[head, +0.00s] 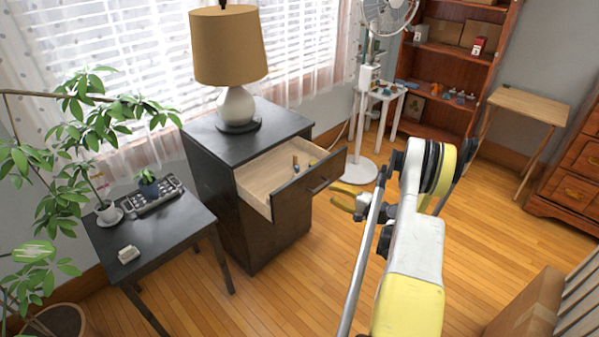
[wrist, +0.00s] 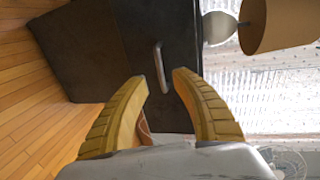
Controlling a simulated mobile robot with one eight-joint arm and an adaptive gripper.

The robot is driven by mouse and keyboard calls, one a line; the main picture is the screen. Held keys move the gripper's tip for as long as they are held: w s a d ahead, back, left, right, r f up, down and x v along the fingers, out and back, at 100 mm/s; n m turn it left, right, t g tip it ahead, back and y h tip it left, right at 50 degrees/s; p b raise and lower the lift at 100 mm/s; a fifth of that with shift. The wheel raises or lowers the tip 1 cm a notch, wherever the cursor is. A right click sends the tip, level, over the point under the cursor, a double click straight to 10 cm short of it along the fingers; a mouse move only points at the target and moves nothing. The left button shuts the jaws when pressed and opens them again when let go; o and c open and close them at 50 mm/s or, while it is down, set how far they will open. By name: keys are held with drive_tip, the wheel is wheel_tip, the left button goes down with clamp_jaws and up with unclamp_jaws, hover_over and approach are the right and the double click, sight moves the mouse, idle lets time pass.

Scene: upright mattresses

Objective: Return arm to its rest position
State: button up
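My arm (head: 412,255) reaches forward from the bottom of the head view. My gripper (head: 345,195) is beside the open drawer of the dark cabinet, to its right, with its yellow fingers pointing left. In the wrist view my gripper (wrist: 158,82) shows its two yellow fingers spread apart, with nothing between the tips. The drawer front with its metal handle (wrist: 160,68) lies beyond the fingertips, and they look apart from it. The arm's rest position is not marked in the frames.
The dark cabinet (head: 275,225) has its top drawer (head: 285,175) pulled out, with small items inside. A lamp (head: 230,60) stands on top. A small dark table (head: 150,235) is at left, a white fan (head: 362,165) behind my gripper, a cardboard box (head: 530,305) at lower right. Open wood floor lies between.

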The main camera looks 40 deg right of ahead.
drive_tip(key=shift+n+g+y, duration=0.4)
drive_tip(key=shift+n+g, duration=0.5)
drive_tip(key=w+a+r, duration=0.1)
drive_tip(key=r, duration=0.1)
drive_tip(key=w+a+r, duration=0.3)
drive_tip(key=w+r, duration=0.1)
drive_tip(key=shift+w+a+r, duration=0.15)
drive_tip(key=shift+a+r, duration=0.05)
drive_tip(key=shift+a, duration=0.15)
drive_tip(key=a+r+n+g, duration=0.35)
drive_tip(key=a+r, duration=0.65)
drive_tip(key=a, duration=0.4)
drive_tip(key=a+r+n+g, duration=0.2)
drive_tip(key=a+r+n, duration=0.2)
drive_tip(key=a+r, duration=0.7)
drive_tip(key=s+a+n+h, duration=0.1)
drive_tip(key=s+a+n, duration=0.3)
drive_tip(key=s+a, duration=0.4)
drive_tip(key=s+a+r+n+g+h, duration=0.1)
drive_tip(key=s+a+n, duration=0.2)
drive_tip(key=s+a, duration=0.5)
drive_tip(key=s, duration=0.6)
drive_tip(key=shift+a+n, duration=0.15)
drive_tip(key=shift+n, duration=0.2)
